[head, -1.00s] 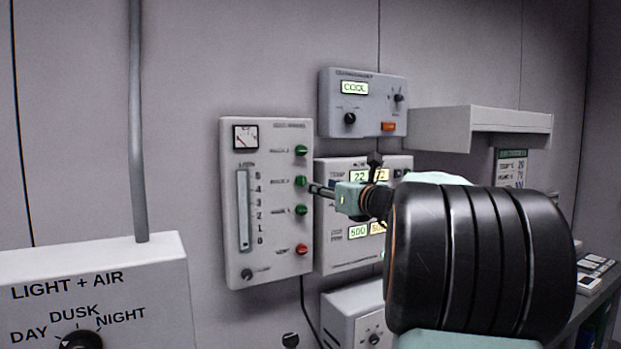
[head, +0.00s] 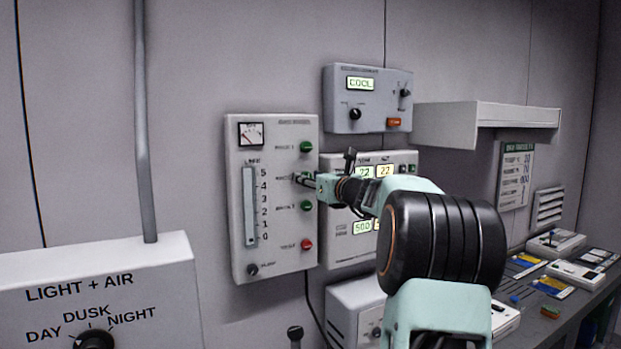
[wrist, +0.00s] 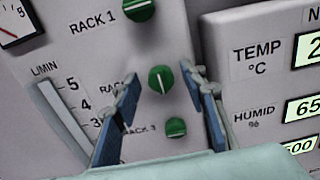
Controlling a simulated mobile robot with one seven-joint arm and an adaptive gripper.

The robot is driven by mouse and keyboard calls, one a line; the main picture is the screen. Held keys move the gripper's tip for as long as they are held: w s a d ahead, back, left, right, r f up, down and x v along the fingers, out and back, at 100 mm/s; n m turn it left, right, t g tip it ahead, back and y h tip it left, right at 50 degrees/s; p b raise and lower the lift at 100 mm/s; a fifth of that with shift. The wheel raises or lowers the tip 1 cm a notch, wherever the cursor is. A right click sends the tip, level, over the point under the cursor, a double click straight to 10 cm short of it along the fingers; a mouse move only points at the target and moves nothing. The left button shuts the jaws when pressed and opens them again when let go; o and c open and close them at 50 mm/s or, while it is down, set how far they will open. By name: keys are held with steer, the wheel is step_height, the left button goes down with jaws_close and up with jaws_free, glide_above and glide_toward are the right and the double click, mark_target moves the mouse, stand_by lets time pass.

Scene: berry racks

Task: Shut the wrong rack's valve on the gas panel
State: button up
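The gas panel (head: 280,258) is a pale wall box with a gauge, an L/MIN flow tube and a column of knobs. The green RACK 1 knob (head: 306,147) is at the top; it also shows in the wrist view (wrist: 139,8). The green middle knob (wrist: 161,79), its label partly hidden, lies between my fingers in the wrist view. The green RACK 3 knob (wrist: 176,127) is below it. A red knob (head: 306,244) is lower on the panel. My gripper (head: 303,179) is open in front of the middle knob, which it hides in the head view. I see no finger contact.
A display box (head: 335,245) with TEMP and HUMID readouts stands close right of the panel. A COOL unit (head: 340,122) is above it. A LIGHT + AIR box (head: 150,265) is at the lower left. A cluttered bench (head: 590,295) is at right.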

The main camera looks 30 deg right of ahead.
steer(key=shift+c, duration=0.4)
jaws_close()
steer(key=shift+f+b, duration=0.1)
steer(key=shift+b, duration=0.3)
steer(key=shift+a+f+n+b, duration=0.1)
steer(key=shift+n+b, duration=3.65)
steer(key=shift+n, duration=0.7)
steer(key=shift+a+f+n+b, duration=0.1)
steer(key=shift+n+b, duration=3.6)
steer(key=shift+n, duration=0.75)
steer(key=shift+r, duration=0.1)
